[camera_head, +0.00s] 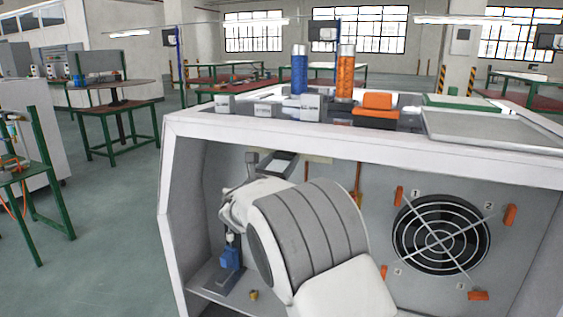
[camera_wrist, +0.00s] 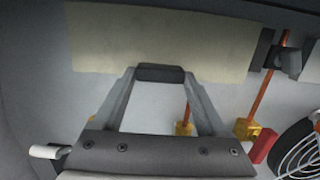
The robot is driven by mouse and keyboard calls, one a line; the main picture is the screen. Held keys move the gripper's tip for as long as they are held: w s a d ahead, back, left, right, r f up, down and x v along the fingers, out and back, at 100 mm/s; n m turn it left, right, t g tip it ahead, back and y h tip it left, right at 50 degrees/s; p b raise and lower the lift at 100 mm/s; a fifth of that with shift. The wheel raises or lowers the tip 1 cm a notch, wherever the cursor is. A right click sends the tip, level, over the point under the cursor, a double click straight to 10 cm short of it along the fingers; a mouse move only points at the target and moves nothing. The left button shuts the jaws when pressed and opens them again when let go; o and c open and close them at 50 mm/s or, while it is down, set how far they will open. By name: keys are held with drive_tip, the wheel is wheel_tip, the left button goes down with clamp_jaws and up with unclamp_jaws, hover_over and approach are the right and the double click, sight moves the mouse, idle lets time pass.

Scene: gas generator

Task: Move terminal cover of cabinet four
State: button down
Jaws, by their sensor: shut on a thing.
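The terminal cover is a flat beige plate (camera_wrist: 215,45) at the top of the wrist view, against the grey back wall of the cabinet. A strip of this beige plate (camera_head: 319,160) also shows in the head view, partly hidden behind my arm. My gripper (camera_wrist: 160,73) reaches into the cabinet, and its dark fingertips meet at the plate's lower edge, shut on it. I cannot tell whether the plate touches the wall.
A round fan grille (camera_head: 441,235) with orange clips around it is on the right. Orange rods with yellow ends (camera_wrist: 249,129) stand close to my fingers. A blue device (camera_head: 230,258) stands low at left inside. Blue (camera_head: 299,75) and orange (camera_head: 345,77) cylinders stand on top.

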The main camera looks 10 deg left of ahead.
drive_tip(key=shift+d+f, duration=0.15)
drive_tip(key=shift+f, duration=0.4)
drive_tip(key=shift+c, duration=0.2)
unclamp_jaws()
drive_tip(key=shift+w, duration=0.25)
drive_tip(key=shift+o, duration=0.2)
drive_tip(key=shift+s+r, duration=0.1)
drive_tip(key=shift+r, duration=0.1)
drive_tip(key=p+v, duration=0.3)
drive_tip(key=v, duration=1.4)
drive_tip(key=shift+s, duration=0.25)
drive_tip(key=shift+f, duration=0.1)
